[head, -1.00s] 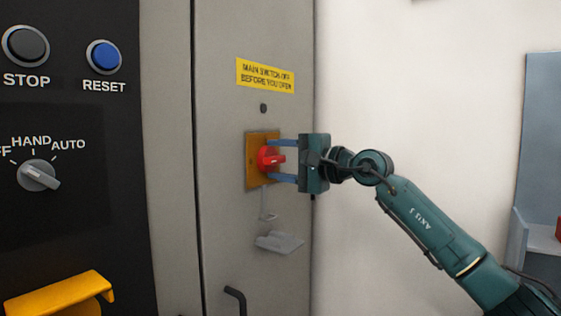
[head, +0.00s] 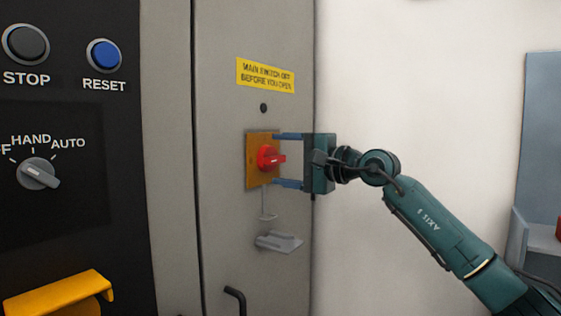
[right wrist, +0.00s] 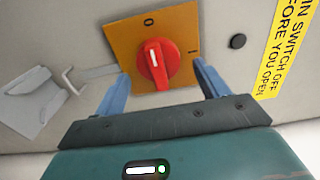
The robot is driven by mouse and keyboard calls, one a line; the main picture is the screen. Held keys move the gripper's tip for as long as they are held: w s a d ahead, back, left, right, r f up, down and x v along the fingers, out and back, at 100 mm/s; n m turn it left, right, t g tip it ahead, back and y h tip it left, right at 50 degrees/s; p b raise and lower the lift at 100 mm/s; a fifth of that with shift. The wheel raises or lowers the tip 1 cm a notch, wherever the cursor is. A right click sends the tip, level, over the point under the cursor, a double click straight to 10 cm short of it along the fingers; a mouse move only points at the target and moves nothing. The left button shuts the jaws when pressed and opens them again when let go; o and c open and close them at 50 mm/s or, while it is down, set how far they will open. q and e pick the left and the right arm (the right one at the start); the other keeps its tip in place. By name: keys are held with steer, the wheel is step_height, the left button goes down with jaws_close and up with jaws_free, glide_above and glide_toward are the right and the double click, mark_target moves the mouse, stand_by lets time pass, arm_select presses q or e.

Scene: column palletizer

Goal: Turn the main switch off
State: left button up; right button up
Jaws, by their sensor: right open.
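The main switch is a red knob (head: 268,158) on an orange plate (head: 252,172) on the grey cabinet door. In the right wrist view the knob (right wrist: 158,64) has its white mark toward the "0" on the plate (right wrist: 125,48); the "I" is at the plate's right side. My right gripper (head: 287,160) is open, with one blue finger above the knob and one below. In the right wrist view the fingers (right wrist: 160,86) stand apart from the knob on both sides. My left gripper is not in view.
A yellow warning label (head: 265,75) is above the switch. A grey hasp-like plate (head: 278,242) hangs below it, and a dark handle (head: 236,298) is lower. A black panel (head: 70,110) with buttons is at left. A white wall is at right.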

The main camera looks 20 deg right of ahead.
arm_select(q)
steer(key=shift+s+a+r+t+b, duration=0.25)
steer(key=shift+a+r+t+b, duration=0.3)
steer(key=shift+b, duration=0.55)
arm_select(e)
steer(key=v, duration=1.2)
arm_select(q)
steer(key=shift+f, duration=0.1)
